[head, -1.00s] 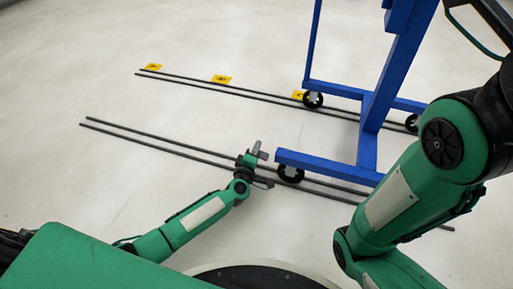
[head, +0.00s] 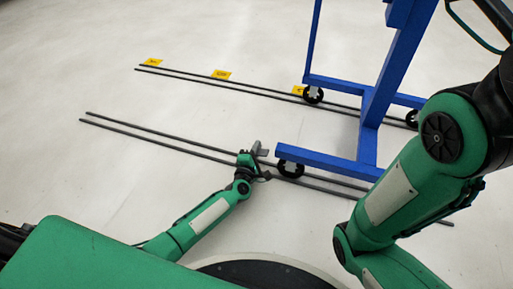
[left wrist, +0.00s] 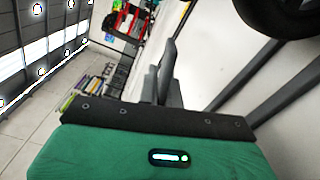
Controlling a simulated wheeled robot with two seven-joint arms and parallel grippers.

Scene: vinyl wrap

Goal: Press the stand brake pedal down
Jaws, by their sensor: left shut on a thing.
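The blue stand (head: 325,163) rests on casters on the floor. Its nearest caster (head: 290,170) is a dark wheel under the end of the low beam, just right of my left gripper (head: 262,151). Part of a black wheel (left wrist: 283,12) fills the top right of the left wrist view. My left gripper's grey fingers (left wrist: 163,77) are close together there, apart from that wheel in the picture. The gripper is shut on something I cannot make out. I cannot pick out a brake pedal. My right arm shows at the right, but its gripper is out of view.
Two pairs of thin dark rails (head: 150,139) run along the pale floor, one near and one far. Yellow tags (head: 221,74) lie by the far pair. Another blue stand leg has a far caster (head: 313,95). The floor at left is clear.

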